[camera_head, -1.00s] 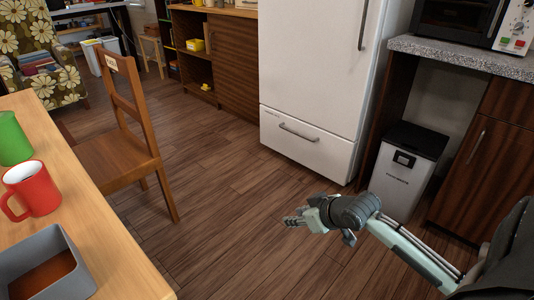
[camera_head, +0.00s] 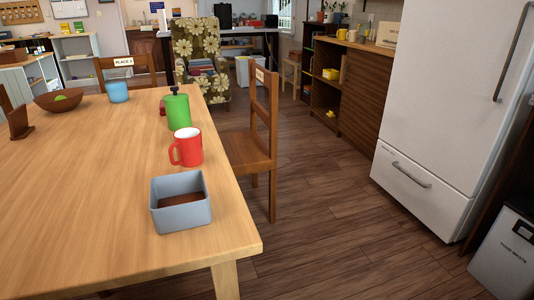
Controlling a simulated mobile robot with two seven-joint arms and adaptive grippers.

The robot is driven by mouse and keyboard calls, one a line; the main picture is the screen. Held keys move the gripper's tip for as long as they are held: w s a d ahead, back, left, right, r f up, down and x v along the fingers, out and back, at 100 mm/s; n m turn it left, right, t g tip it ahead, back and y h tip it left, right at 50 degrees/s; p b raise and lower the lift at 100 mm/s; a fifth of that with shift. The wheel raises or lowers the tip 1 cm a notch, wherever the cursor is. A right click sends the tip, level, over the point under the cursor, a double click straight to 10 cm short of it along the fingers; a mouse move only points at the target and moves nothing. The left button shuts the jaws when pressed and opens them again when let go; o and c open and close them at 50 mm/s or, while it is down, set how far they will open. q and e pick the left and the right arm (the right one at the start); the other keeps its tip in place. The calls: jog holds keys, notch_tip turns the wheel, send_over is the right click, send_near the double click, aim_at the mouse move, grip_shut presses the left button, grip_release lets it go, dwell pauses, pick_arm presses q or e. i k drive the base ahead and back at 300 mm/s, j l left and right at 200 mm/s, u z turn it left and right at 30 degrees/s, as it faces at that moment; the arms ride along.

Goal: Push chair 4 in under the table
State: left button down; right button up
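A wooden chair (camera_head: 262,125) stands at the right side of the wooden table (camera_head: 90,190). Its backrest is away from the table and the front of its seat (camera_head: 243,150) is close to the table's right edge, partly hidden by it. A small label (camera_head: 260,75) on its backrest is too small to read, so I cannot tell its number. Neither of my grippers is in view.
A red mug (camera_head: 187,148), green bottle (camera_head: 178,110) and grey bin (camera_head: 180,208) stand near the table's right edge. A labelled chair (camera_head: 140,75) is at the far side. A flowered armchair (camera_head: 198,45) stands behind. Floor (camera_head: 340,220) is clear toward the fridge (camera_head: 440,110).

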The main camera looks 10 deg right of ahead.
aim_at(247, 154)
jog(key=k+l+z, duration=0.1)
jog(key=z, duration=1)
jog(key=i+l, duration=0.2)
jog(key=i, duration=0.25)
jog(key=i+l, duration=0.2)
jog(key=i, duration=0.2)
jog(key=i+l, duration=0.2)
jog(key=i, duration=0.25)
jog(key=i+u, duration=0.5)
jog(key=i, duration=0.2)
jog(key=i+l+u, duration=0.2)
jog(key=i+u, duration=0.25)
jog(key=i, duration=0.25)
jog(key=i+u, duration=0.1)
jog(key=i, duration=1.55)
jog(key=i+u, duration=0.15)
jog(key=i, duration=0.7)
jog(key=i+l, duration=0.2)
jog(key=i, duration=0.65)
jog(key=i+j, duration=0.1)
jog(key=i, duration=0.45)
jog(key=i+z, duration=0.15)
jog(key=i, duration=0.35)
jog(key=i+j, duration=0.2)
jog(key=i, duration=0.35)
jog(key=i+l+u, duration=0.15)
jog(key=i, duration=0.2)
jog(key=i+l+u, duration=0.15)
jog(key=i, duration=0.15)
jog(key=u, duration=1.85)
